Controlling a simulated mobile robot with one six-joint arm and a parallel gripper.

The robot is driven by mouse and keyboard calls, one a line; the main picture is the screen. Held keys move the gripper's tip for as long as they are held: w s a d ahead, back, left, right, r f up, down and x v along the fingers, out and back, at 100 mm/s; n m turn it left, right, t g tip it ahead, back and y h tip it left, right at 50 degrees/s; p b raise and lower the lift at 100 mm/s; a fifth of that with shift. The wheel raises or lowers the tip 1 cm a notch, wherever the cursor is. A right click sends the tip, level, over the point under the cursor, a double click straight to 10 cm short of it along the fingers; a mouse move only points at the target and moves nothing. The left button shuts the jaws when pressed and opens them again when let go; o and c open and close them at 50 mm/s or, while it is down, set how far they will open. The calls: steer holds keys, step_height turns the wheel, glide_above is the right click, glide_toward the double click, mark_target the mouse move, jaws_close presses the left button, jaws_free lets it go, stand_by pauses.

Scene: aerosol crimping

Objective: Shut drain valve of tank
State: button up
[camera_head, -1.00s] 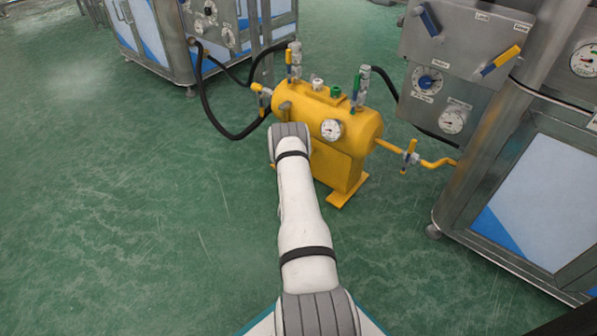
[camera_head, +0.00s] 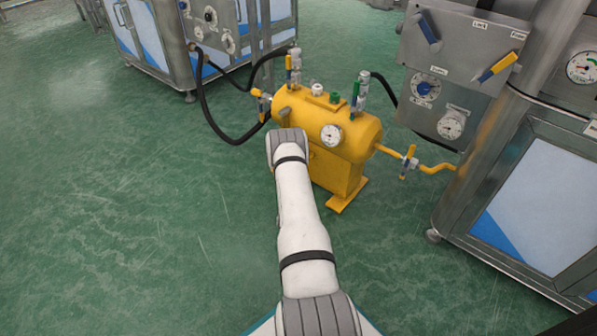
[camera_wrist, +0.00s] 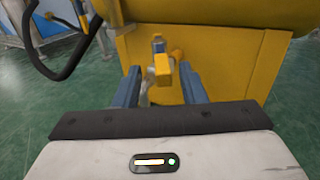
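The yellow tank (camera_head: 350,140) stands on the green floor, and its side fills the upper part of the wrist view (camera_wrist: 225,60). A small valve with a yellow handle (camera_wrist: 163,68) sits low on the tank, in front of its yellow plate; I take it for the drain valve. My gripper (camera_wrist: 160,75) is open. Its two blue fingers stand apart, one on each side of the yellow handle, with visible gaps. I cannot tell whether the fingertips reach as deep as the handle. In the head view my arm hides the gripper and this valve.
A side pipe valve (camera_head: 408,162) leads right from the tank. A grey control panel (camera_head: 460,75) and cabinet stand at right. A black hose (camera_head: 215,120) loops at the tank's left. The floor at left is clear.

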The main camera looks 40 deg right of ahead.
steer(key=p+v, duration=0.1)
steer(key=v, duration=0.4)
steer(key=shift+s+a+p, duration=0.2)
steer(key=shift+a+p, duration=0.05)
steer(key=shift+p, duration=0.1)
